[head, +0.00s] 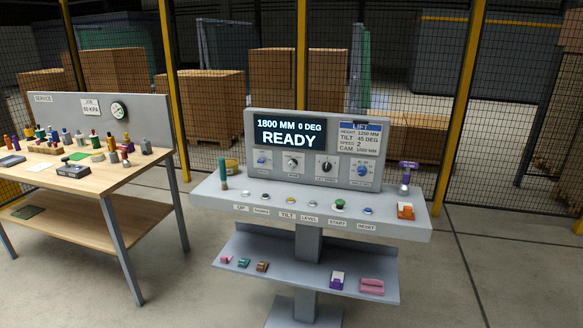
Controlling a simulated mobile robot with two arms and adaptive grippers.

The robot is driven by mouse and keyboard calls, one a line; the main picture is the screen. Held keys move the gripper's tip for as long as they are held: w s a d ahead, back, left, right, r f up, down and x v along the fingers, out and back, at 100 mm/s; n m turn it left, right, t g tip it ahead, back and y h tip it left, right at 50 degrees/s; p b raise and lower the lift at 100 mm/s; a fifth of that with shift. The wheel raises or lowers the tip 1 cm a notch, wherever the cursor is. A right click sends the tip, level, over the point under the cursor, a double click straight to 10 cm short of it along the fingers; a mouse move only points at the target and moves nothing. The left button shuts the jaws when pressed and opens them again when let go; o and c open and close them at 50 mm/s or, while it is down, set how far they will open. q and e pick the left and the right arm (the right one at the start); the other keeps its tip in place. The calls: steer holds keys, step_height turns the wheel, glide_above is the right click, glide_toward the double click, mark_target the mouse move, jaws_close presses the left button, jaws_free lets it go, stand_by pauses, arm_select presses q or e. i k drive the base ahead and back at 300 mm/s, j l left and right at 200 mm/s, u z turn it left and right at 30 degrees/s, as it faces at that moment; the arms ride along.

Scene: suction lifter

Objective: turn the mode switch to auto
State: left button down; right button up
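The control console (208,205) stands upright in the middle of the head view. Its back panel carries a row of controls under the screen (290,134), which reads "1800 MM 0 DEG READY". From left to right these are a blue switch (261,161), a round grey knob (293,163), a black knob (326,166) and a blue control (361,171). The small labels under them are too blurred to read surely, so I cannot tell which is the mode switch or how it is set. Neither of my grippers is in view.
Labelled buttons, including a green one (339,204), line the console's front ledge. A teal upright handle (223,175), a purple item (407,176) and an orange item (405,211) stand at its ends. A lower shelf (310,273) holds small parts. A cluttered workbench (100,178) stands left.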

mark_target(293, 162)
steer(key=i+l, duration=0.2)
steer(key=i, duration=0.2)
steer(key=i+l+u, duration=0.1)
steer(key=i+l, duration=0.15)
steer(key=i, duration=0.2)
